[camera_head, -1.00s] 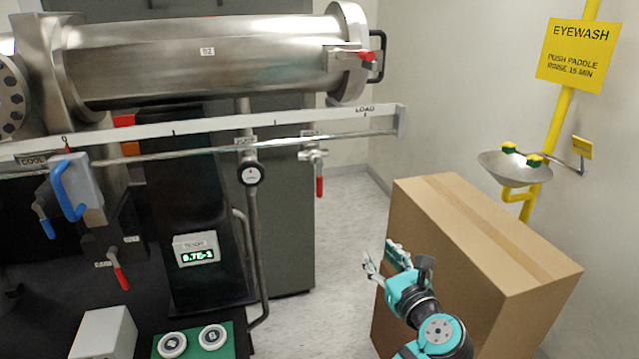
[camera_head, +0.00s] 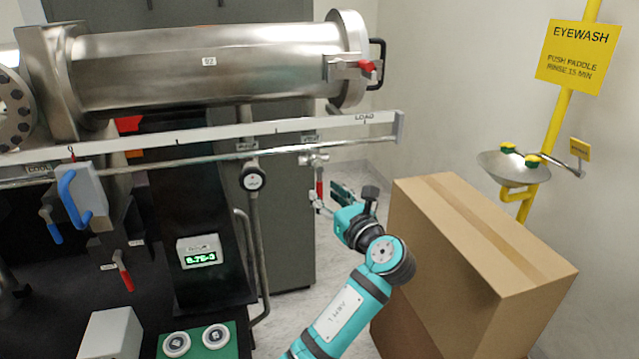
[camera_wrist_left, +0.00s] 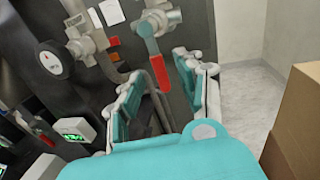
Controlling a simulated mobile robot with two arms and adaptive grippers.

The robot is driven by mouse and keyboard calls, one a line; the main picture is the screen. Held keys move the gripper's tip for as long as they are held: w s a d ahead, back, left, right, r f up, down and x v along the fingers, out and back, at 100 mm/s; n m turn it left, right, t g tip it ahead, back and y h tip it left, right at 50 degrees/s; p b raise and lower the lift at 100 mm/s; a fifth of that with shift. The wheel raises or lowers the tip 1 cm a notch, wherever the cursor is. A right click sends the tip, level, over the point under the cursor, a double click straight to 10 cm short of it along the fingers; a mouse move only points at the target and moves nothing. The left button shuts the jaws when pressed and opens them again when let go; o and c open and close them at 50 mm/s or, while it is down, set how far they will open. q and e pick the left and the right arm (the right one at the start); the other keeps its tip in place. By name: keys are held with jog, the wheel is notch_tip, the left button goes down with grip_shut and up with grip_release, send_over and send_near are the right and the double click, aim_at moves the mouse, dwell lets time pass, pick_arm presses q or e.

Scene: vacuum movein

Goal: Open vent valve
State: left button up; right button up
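A valve (camera_head: 314,159) with a hanging lever and red grip sits on the horizontal pipe below the LOAD end of the white rail; its small label is too blurred to read. In the left wrist view the valve (camera_wrist_left: 160,18) is at the top, with its red-gripped lever (camera_wrist_left: 159,72) pointing down. My left gripper (camera_head: 326,202) is at the lower end of this lever. In the left wrist view my left gripper (camera_wrist_left: 160,82) is open, its fingers on either side of the lever's lower part. Contact cannot be told. My right gripper is not in view.
A round gauge (camera_head: 253,178) hangs left of the valve. A large cardboard box (camera_head: 450,260) stands right of my arm. A steel cylinder (camera_head: 210,65) is above the rail. An eyewash basin (camera_head: 513,168) is on the right. Another red-handled valve (camera_head: 122,270) is lower left.

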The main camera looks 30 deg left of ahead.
aim_at(321, 191)
pick_arm(q)
jog(key=shift+p+x, duration=0.3)
jog(key=shift+x, duration=1.6)
grip_shut()
jog(key=shift+f, duration=0.15)
